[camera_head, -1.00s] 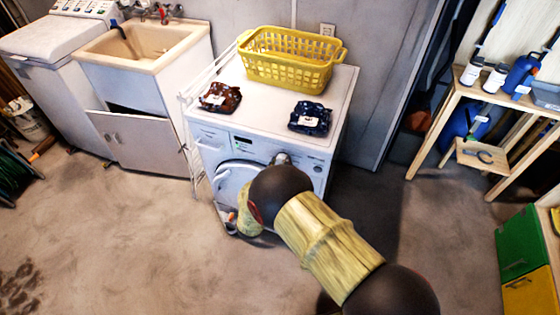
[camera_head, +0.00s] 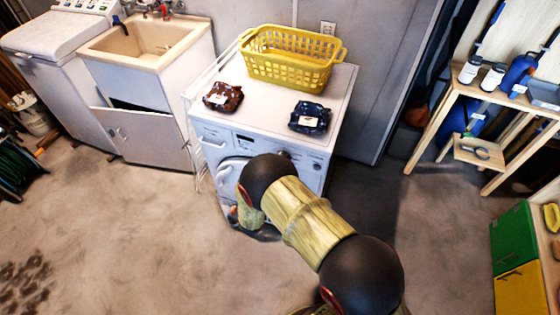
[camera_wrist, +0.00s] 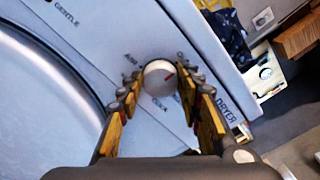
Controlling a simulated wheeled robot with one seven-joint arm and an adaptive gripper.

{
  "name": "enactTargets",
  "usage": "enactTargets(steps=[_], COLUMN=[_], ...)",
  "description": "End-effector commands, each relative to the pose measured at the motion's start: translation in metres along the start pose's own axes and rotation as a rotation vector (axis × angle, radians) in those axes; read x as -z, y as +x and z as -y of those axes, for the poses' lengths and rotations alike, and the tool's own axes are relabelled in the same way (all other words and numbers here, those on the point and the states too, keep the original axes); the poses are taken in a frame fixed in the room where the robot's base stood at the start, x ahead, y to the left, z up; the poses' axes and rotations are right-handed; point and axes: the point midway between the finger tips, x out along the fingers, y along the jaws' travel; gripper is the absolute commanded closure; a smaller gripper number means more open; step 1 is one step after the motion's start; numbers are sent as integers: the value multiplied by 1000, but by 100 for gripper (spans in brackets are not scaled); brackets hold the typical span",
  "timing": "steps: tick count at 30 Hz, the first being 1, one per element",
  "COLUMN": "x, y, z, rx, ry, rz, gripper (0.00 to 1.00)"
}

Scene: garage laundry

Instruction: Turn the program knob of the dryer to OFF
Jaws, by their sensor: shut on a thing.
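The white dryer (camera_head: 215,140) stands against the wall in the head view, its round door partly behind my arm. In the wrist view, the round pale program knob (camera_wrist: 158,79) sits on the dryer's panel (camera_wrist: 185,30). My gripper (camera_wrist: 160,86) is shut on the knob, one finger on each side. In the head view my arm hides most of the gripper.
A yellow basket (camera_head: 292,74), a brown packet (camera_head: 223,97) and a dark blue packet (camera_head: 310,118) lie on the dryer top. A sink cabinet (camera_head: 150,135) stands to the left with a door ajar. A wooden shelf (camera_head: 450,100) is at right. The floor in front is open.

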Motion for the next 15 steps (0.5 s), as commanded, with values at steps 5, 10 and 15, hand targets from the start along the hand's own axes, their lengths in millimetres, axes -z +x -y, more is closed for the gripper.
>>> enactTargets(steps=[5, 10, 15], x=[0, 0, 0], y=[0, 0, 0], z=[-1, -1, -1], rx=[-2, -2, -2], ry=[-8, -8, -8], rz=[1, 1, 1], gripper=[90, 90, 60])
